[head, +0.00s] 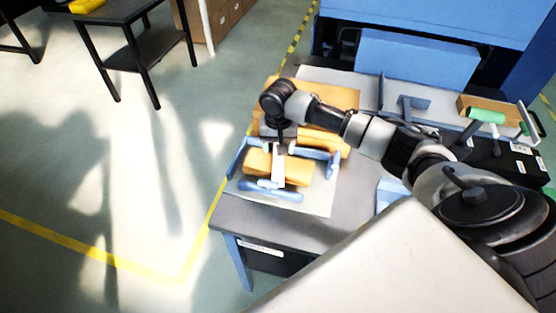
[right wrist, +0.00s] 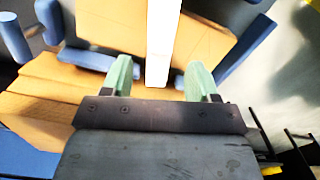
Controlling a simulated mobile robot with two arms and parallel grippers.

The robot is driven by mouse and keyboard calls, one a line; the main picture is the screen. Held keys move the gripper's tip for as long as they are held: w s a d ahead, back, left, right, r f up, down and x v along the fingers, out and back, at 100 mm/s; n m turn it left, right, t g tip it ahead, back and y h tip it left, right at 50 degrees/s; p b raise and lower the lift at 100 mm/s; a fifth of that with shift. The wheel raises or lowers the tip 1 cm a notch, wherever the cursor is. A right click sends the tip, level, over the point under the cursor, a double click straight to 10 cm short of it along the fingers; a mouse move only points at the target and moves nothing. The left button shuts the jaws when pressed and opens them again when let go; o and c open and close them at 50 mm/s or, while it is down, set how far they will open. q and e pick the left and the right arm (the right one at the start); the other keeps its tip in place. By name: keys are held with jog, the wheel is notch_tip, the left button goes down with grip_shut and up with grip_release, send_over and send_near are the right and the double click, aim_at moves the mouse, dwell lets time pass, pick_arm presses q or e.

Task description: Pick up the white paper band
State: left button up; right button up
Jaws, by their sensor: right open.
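The white paper band (head: 278,172) is a narrow upright strip across a brown kraft bundle (head: 298,172) in the head view. In the right wrist view the white band (right wrist: 163,35) runs down the middle, over the kraft paper (right wrist: 110,25). My right gripper (head: 281,148) is above the bundle, pointing down. In the right wrist view its pale green fingers (right wrist: 158,75) are open, one on each side of the band, with gaps between. Whether they touch the paper is unclear. My left gripper is not in view.
Blue brackets (head: 262,190) surround the bundle on a light plate (head: 318,203) near the grey table's (head: 250,220) left end. More kraft paper (head: 335,97) lies behind. A green-handled tool (head: 486,116) and a brown block (head: 478,105) are at the right. Open floor lies left.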

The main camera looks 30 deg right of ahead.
aim_at(279, 159)
jog(key=f, duration=0.3)
jog(key=shift+s+a+f, duration=0.1)
jog(key=shift+s+f, duration=0.1)
jog(key=shift+f, duration=0.45)
jog(key=shift+c, duration=0.2)
jog(key=c, duration=0.5)
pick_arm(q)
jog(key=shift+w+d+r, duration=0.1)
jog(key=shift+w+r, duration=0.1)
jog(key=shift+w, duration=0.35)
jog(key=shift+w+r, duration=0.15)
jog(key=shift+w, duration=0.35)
pick_arm(e)
jog(key=c, duration=0.4)
